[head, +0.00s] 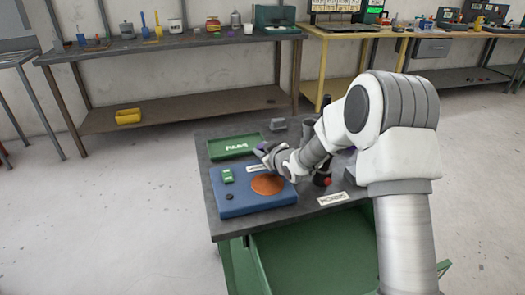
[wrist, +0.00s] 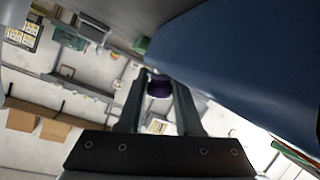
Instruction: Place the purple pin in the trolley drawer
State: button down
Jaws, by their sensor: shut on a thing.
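My gripper (head: 264,153) is low over the back edge of the blue block on the trolley top. In the wrist view its fingers are closed on the purple pin (wrist: 159,88), which sits between the fingertips. The green trolley drawer (head: 308,262) is pulled out at the front of the trolley, below the top. Its visible floor looks empty; my arm hides its right part.
The blue block (head: 232,205) carries an orange disc (head: 267,185), a green piece (head: 227,174) and a small dark piece. A green tray (head: 234,147) lies behind it. A dark upright tool with a red part (head: 325,180) stands right of my gripper. A white label (head: 333,198) lies near the front edge.

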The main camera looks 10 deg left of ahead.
jog(key=shift+r, duration=0.1)
jog(key=c, duration=0.8)
grip_release()
jog(key=shift+c, duration=0.2)
